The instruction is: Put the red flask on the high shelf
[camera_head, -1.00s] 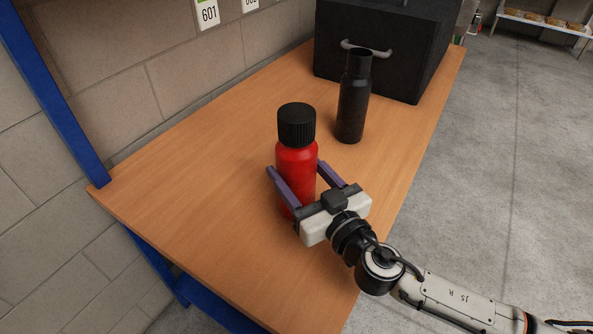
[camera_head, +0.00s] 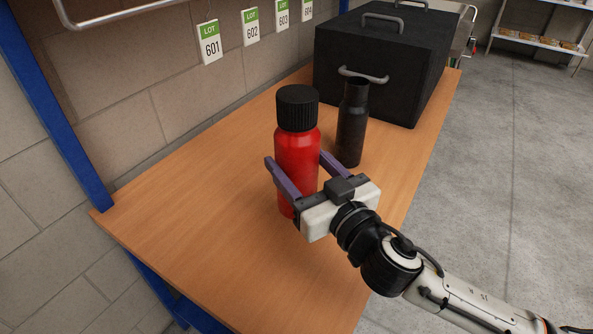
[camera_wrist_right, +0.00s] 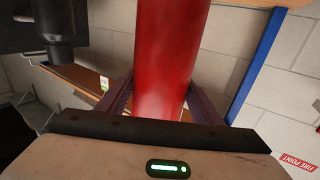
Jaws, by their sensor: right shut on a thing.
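The red flask (camera_head: 297,155) has a black ribbed cap and is upright over the wooden bench. My right gripper (camera_head: 296,178) is shut on its body, one purple finger on each side. Its base seems a little above the bench, though the gripper partly hides it. The flask (camera_wrist_right: 168,60) fills the middle of the right wrist view, which looks upside down. A brown board with a tag, probably the high shelf (camera_wrist_right: 72,76), shows there at left. In the head view only hanging lot tags (camera_head: 209,42) and a metal rail (camera_head: 125,14) show up there. My left gripper is not in view.
A black bottle (camera_head: 352,135) stands just behind and right of the flask. A large black box (camera_head: 395,60) with handles is at the bench's far end. A blue upright (camera_head: 60,110) rises at the left. The near left bench top (camera_head: 190,210) is clear.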

